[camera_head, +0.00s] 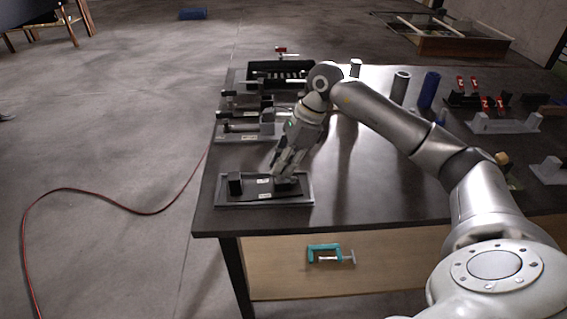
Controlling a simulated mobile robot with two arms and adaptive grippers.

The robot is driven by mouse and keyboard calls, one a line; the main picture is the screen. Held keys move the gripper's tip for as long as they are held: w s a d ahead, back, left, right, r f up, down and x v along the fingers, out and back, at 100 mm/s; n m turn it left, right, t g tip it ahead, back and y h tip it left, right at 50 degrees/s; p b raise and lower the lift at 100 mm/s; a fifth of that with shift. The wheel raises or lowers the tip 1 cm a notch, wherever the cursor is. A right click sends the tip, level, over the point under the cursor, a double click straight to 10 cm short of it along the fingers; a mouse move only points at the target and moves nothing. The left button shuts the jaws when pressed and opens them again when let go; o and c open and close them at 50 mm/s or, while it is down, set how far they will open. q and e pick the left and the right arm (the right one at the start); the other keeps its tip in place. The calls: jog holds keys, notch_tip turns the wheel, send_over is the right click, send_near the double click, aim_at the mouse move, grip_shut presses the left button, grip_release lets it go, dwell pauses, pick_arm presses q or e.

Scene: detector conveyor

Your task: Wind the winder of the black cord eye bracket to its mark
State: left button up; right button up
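A dark fixture on a grey base plate (225,201) lies at the near left corner of the dark table; I take it for the black cord eye bracket. A black upright block (236,183) stands at its left end, with small pale labels (264,182) beside it. My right gripper (284,177) points down over the right part of this fixture, at a small dark part that I take for the winder. The fingers hide most of that part, and I cannot tell whether they grip it. The mark is too small to make out. My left gripper is not in view.
Similar fixtures (247,131) and a black tray (262,84) stand behind along the table's left side. A blue cylinder (429,90), a grey cylinder (400,87) and red-and-black parts (487,103) stand at the right. The table's middle is mostly clear beneath my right arm.

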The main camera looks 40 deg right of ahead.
jog(key=shift+o, duration=1.1)
jog(key=v, duration=1.2)
jog(key=shift+a, duration=0.1)
